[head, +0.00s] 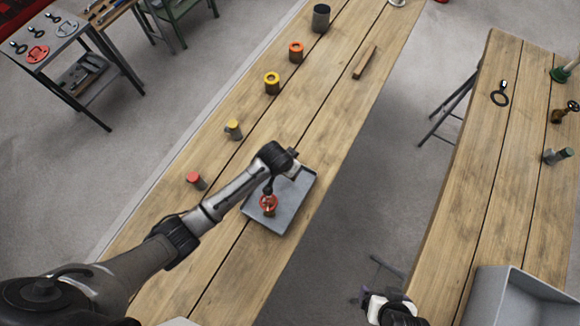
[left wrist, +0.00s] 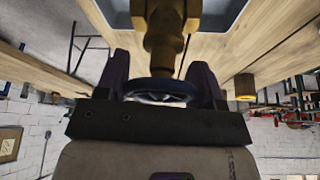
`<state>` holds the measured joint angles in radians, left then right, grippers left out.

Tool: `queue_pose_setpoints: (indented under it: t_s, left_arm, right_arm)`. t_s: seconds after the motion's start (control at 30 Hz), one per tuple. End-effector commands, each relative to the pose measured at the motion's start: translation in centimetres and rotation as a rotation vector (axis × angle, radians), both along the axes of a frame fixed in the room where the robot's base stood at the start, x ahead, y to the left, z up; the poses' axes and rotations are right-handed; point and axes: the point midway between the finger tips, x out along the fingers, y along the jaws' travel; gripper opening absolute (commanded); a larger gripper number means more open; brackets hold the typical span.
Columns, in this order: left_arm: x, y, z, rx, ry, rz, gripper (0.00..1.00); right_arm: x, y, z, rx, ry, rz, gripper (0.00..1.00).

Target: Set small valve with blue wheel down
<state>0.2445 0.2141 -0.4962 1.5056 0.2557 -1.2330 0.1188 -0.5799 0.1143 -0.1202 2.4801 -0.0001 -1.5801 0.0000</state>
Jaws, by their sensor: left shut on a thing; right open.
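My left gripper (head: 268,188) points down over a grey tray (head: 252,221) on the long wooden table. In the left wrist view its fingers are shut around a dark blue handwheel (left wrist: 160,88) on a brass valve body (left wrist: 163,45). The blue wheel is not clear in the head view. There, a small brass piece with a red ring (head: 268,204) shows just below the fingers, over the tray. Whether the valve touches the tray is unclear. My right gripper (head: 390,308) is open and empty at the bottom, by the right table's near edge.
Red (head: 196,181), yellow (head: 233,129) and other fittings line the table's left side. A wooden strip (head: 365,62) lies farther back. The right table holds a black ring (head: 500,94), several valves along its right edge and a grey bin (head: 500,300). A gap separates the tables.

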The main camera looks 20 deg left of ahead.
Motion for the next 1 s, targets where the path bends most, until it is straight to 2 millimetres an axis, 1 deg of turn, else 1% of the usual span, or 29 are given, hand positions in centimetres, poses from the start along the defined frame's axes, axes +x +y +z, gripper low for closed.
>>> queue_pose_setpoints:
  t_s: [0.07, 0.3, 0.4, 0.87, 0.9, 1.0]
  left_arm:
    - [0.1, 0.1, -0.3, 0.000, -0.001, 0.000, 0.03]
    - [0.1, 0.1, -3.2, -0.001, -0.001, 0.002, 0.03]
    - [0.1, 0.1, -3.8, -0.001, -0.001, 0.002, 0.03]
    - [0.1, 0.0, -4.3, -0.001, -0.002, 0.001, 0.03]
    - [0.0, 0.1, -4.3, 0.000, 0.000, 0.001, 0.65]
    - [0.0, 0.1, -4.3, 0.000, 0.000, 0.001, 0.74]
  right_arm:
    - [0.0, 0.0, 0.0, 0.000, 0.000, 0.000, 0.88]
    - [0.0, -0.1, -0.2, -0.004, 0.000, 0.003, 0.88]
    - [0.0, -0.2, -0.2, -0.008, 0.001, 0.006, 0.88]
    - [0.0, -0.3, -0.4, -0.008, 0.001, 0.006, 0.88]
    - [0.0, -0.2, -0.3, -0.008, 0.001, 0.005, 0.88]
    - [0.0, -0.2, -0.3, -0.006, 0.001, 0.003, 0.88]
